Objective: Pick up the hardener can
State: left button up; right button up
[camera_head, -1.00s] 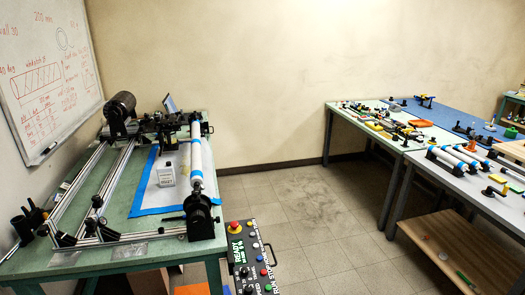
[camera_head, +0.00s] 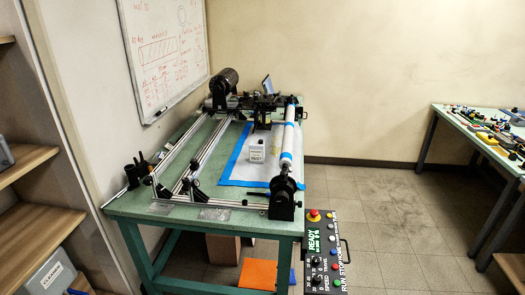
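A small white can (camera_head: 257,152) with a dark cap and a dark label band stands upright on the white, blue-edged sheet of the winding bench. Its label is too small to read, so I cannot tell if it is the hardener can. A grey container (camera_head: 5,154) is partly cut off at the left edge, on a wooden shelf, and I cannot tell what it is. Neither of my grippers is in view.
The green winding bench (camera_head: 228,222) carries rails and a white roller (camera_head: 288,138). A control panel (camera_head: 323,252) stands at its front right. Wooden shelves (camera_head: 25,163) with a labelled box (camera_head: 48,275) are at left. Floor is clear between the bench and right table (camera_head: 448,116).

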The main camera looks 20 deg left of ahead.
aim_at(257, 149)
jog(key=i+l, duration=0.3)
jog(key=l, duration=0.15)
jog(key=i+l, duration=0.3)
jog(key=l, duration=0.15)
jog(key=i+l, duration=0.65)
jog(key=l, duration=0.25)
